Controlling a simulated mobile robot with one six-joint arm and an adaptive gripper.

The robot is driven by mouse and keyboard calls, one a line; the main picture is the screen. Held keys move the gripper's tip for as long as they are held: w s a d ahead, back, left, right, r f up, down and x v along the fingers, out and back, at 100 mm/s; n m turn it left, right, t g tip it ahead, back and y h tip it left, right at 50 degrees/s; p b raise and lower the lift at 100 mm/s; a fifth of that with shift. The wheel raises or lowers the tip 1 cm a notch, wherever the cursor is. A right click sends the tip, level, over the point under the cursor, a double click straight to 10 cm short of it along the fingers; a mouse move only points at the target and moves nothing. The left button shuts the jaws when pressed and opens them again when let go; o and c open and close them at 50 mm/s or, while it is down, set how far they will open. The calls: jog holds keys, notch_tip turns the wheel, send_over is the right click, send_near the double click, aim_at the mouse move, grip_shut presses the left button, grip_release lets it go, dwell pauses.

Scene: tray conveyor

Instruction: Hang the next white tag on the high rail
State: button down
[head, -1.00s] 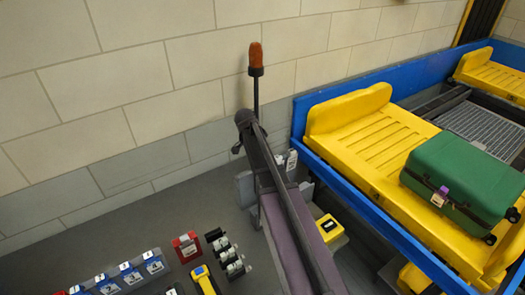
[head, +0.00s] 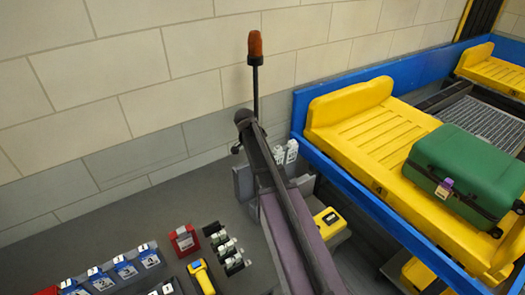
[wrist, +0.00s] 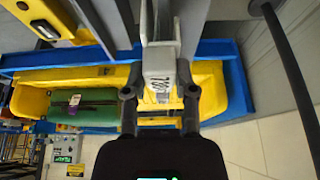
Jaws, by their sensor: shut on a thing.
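In the wrist view my gripper (wrist: 160,92) is shut on a white tag (wrist: 160,74) with dark print on its face. The tag lies between the two black fingers, and its far end is beside a grey metal part (wrist: 195,28); I cannot tell whether it touches. In the head view two white tags (head: 285,152) show beside the grey panel (head: 245,183), behind the dark slanted beam. I cannot make out the high rail clearly or tell whether these tags hang on it. My gripper is not discernible in the head view.
Several white-and-black pieces (head: 228,250) stand in a row on the grey surface, near a red box (head: 184,240) and a yellow handheld device (head: 201,278). A blue-sided conveyor (head: 345,180) carries a yellow tray (head: 330,110) with a green suitcase (head: 465,165). An orange beacon (head: 255,44) stands on a black pole.

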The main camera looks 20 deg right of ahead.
jog(key=shift+f+b, duration=0.6)
jog(key=shift+f, duration=0.2)
jog(key=shift+c, duration=1.7)
grip_release()
